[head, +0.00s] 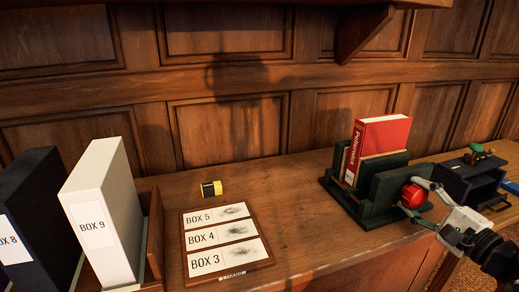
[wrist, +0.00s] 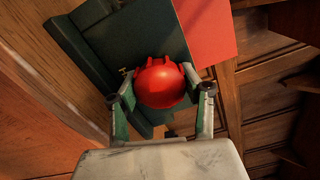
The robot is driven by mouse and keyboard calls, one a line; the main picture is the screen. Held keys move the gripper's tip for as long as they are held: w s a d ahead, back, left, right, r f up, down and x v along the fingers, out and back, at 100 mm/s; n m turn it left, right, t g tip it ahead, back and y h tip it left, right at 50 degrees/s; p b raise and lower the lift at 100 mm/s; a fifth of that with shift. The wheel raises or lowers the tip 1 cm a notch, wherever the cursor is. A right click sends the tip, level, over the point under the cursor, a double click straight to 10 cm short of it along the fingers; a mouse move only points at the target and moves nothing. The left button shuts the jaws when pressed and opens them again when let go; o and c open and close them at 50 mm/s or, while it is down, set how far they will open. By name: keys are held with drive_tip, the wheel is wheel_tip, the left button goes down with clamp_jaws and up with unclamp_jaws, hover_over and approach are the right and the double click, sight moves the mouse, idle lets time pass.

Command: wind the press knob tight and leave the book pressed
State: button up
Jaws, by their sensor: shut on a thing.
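The book press (head: 381,217) is dark green and stands on the right part of the wooden bench. A red book (head: 380,139) stands upright in it, between lighter boards and the green jaws. The red press knob (head: 413,196) is on the press's front right side. My gripper (head: 419,194) is at the knob, its two fingers on either side of it. In the wrist view the lobed knob (wrist: 160,85) sits between the fingertips, and my gripper is shut on it. The wrist view also shows the green press plate (wrist: 120,45) behind the knob. Whether any gap remains around the book cannot be told.
A dark blue open box (head: 470,184) with green and brown items on top stands right of the press. A label board (head: 226,240), a yellow and black roll (head: 211,189) and box files (head: 102,210) are left. The middle bench is clear.

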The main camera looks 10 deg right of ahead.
drive_tip(key=m, duration=1.5)
drive_tip(key=shift+m, duration=0.3)
drive_tip(key=m, duration=0.7)
drive_tip(key=shift+m, duration=0.4)
drive_tip(key=m, duration=0.3)
drive_tip(key=shift+b, duration=0.3)
drive_tip(key=shift+m, duration=0.3)
